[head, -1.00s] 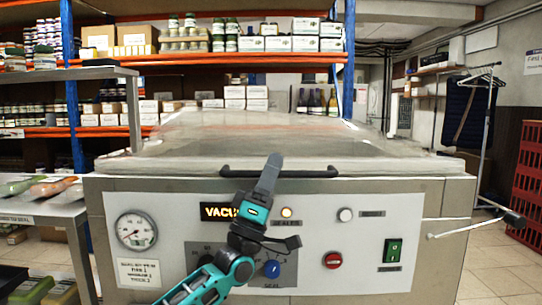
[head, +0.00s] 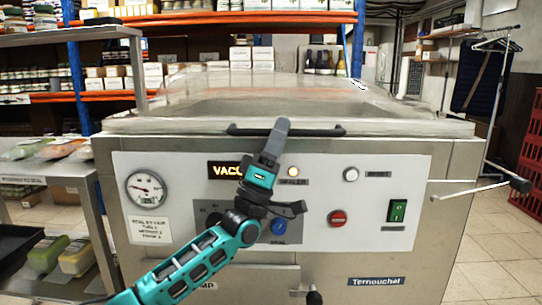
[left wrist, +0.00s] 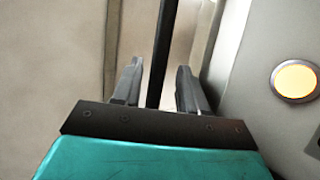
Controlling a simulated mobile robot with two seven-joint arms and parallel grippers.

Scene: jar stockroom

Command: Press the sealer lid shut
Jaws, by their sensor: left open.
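The sealer (head: 300,265) stands straight ahead, a steel cabinet with a control panel. Its clear lid (head: 250,90) lies low over the top; I cannot tell whether a thin gap remains at the front edge. A black bar handle (head: 330,131) runs along the lid's front. My left gripper (head: 282,126) is at the handle, fingers pointing up in the head view. In the left wrist view its open fingers (left wrist: 157,88) stand on either side of the black handle bar (left wrist: 160,50), with space visible on both sides. My right gripper is not in view.
The panel has a lit display (head: 226,170), a gauge (head: 146,189), a blue knob (head: 278,228) and a green switch (head: 397,211). A side table (head: 45,190) with packed trays stands at left.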

